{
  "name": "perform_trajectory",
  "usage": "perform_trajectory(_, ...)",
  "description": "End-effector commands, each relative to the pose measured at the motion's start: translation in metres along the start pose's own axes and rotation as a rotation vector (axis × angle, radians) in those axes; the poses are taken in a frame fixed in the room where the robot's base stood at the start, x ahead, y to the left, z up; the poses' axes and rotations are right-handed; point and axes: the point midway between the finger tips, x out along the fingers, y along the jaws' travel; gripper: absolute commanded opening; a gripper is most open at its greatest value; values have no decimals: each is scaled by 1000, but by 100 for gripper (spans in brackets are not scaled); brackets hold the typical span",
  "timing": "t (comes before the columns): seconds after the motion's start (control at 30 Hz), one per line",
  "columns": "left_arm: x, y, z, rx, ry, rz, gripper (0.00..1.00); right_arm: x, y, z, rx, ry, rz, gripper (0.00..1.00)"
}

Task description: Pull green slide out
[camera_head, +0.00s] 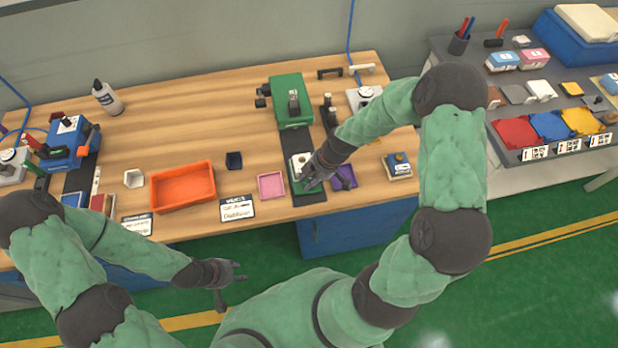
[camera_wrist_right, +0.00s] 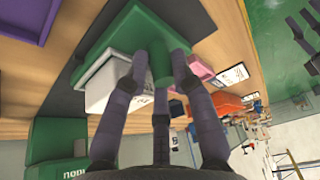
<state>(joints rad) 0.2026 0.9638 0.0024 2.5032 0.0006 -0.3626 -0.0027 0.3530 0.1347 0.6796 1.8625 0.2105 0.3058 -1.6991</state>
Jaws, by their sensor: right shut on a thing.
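The green machine (camera_head: 290,100) stands on the wooden bench, right of centre in the head view. Its green slide (camera_head: 308,197) is at the near side on a dark strip, with a white block (camera_wrist_right: 104,88) on it. My right gripper (camera_head: 309,178) is over the slide. In the right wrist view its fingers (camera_wrist_right: 160,84) are shut around the slide's green round handle (camera_wrist_right: 160,62). The fingers hide part of the handle. My left gripper (camera_head: 232,284) is open and empty, low in front of the bench, apart from everything.
An orange tray (camera_head: 183,187), a pink tray (camera_head: 271,186) and a sign (camera_head: 237,209) lie left of the slide. A purple tray (camera_head: 345,178) is close on its right. A blue machine (camera_head: 70,143) stands at far left. A shelf with coloured trays (camera_head: 549,124) is at right.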

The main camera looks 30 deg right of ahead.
Motion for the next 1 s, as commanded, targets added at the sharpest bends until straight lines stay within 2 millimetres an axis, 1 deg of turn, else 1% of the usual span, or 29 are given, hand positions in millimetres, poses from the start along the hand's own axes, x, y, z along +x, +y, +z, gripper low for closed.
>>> perform_trajectory(0.03, 0, 0, 0, 0, 0, 0, 40, 3, -10, -1, 0, 1, -25, 0)
perform_trajectory(0.07, 0, 0, 0, 0, 0, 0, 40, 3, -10, -1, 0, 1, -25, 0)
perform_trajectory(0.1, 0, 0, 0, 0, 0, 0, 40, 3, -10, -1, 0, 1, -26, 28)
perform_trajectory(0.17, 0, 0, 0, 0, 0, 0, 40, 3, -10, -1, 0, 1, -27, 45)
perform_trajectory(0.47, 0, 0, 0, 0, 0, 0, 40, 1, -6, 0, 0, 0, -16, 45)
perform_trajectory(0.57, 0, 0, 0, 0, 0, 0, 40, -4, -5, 0, 1, 1, -14, 45)
perform_trajectory(0.67, 0, 0, 0, 0, 0, 0, 40, -17, -4, 0, 0, 1, -10, 45)
perform_trajectory(1.0, 0, 0, 0, 0, 0, 0, 40, -82, -5, -1, 0, 1, -13, 45)
